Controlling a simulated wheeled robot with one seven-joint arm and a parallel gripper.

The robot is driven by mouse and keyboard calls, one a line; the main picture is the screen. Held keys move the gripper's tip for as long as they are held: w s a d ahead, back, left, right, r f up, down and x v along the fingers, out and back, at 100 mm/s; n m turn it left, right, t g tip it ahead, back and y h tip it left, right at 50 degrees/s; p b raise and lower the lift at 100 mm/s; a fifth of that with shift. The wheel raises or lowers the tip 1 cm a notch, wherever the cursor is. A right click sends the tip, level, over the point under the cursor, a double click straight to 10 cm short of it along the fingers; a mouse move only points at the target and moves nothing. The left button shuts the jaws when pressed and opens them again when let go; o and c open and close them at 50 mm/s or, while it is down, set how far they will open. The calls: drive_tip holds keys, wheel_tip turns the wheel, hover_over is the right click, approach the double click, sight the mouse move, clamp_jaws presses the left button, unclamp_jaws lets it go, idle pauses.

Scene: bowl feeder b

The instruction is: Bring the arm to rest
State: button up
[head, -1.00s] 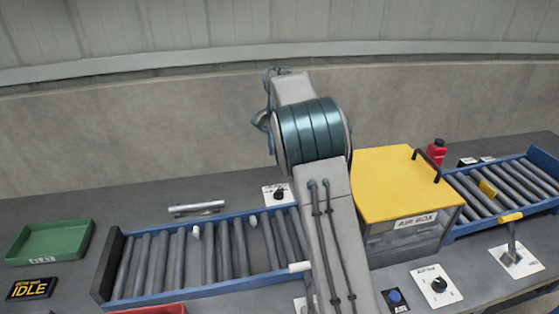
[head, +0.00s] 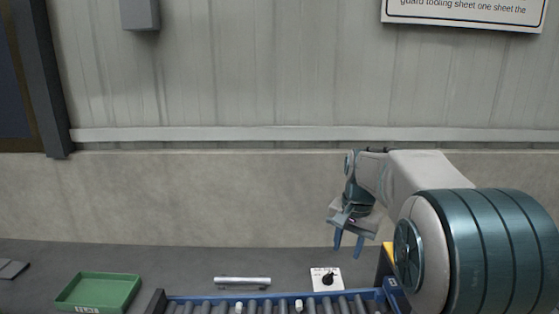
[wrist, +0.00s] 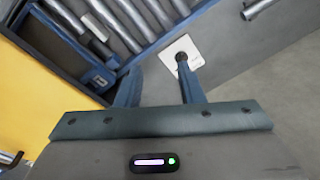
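My gripper (head: 349,242) hangs in the air in front of the back wall, at the right of the head view, with its two blue fingers pointing down. The fingers stand apart with nothing between them, and they show in the wrist view too (wrist: 158,85). Below them in the head view is a white plate with a black knob (head: 326,279) on the bench. The gripper touches nothing. My arm covers the right side of the head view.
A blue-framed roller conveyor (head: 172,297) runs along the bottom. A green tray (head: 98,291) stands at the left and a grey metal bar (head: 242,282) lies behind the conveyor. The yellow box (wrist: 28,100) is mostly hidden by my arm in the head view.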

drive_tip(key=s+f+n+t, duration=0.1)
drive_tip(key=s+f+n, duration=0.1)
drive_tip(key=s, duration=1)
drive_tip(key=s+a+f+n+t, duration=0.1)
drive_tip(key=s+n, duration=0.3)
drive_tip(key=s, duration=0.8)
drive_tip(key=shift+s+a+f+h, duration=0.15)
drive_tip(key=shift+s+f+h, duration=0.15)
drive_tip(key=shift+f, duration=0.6)
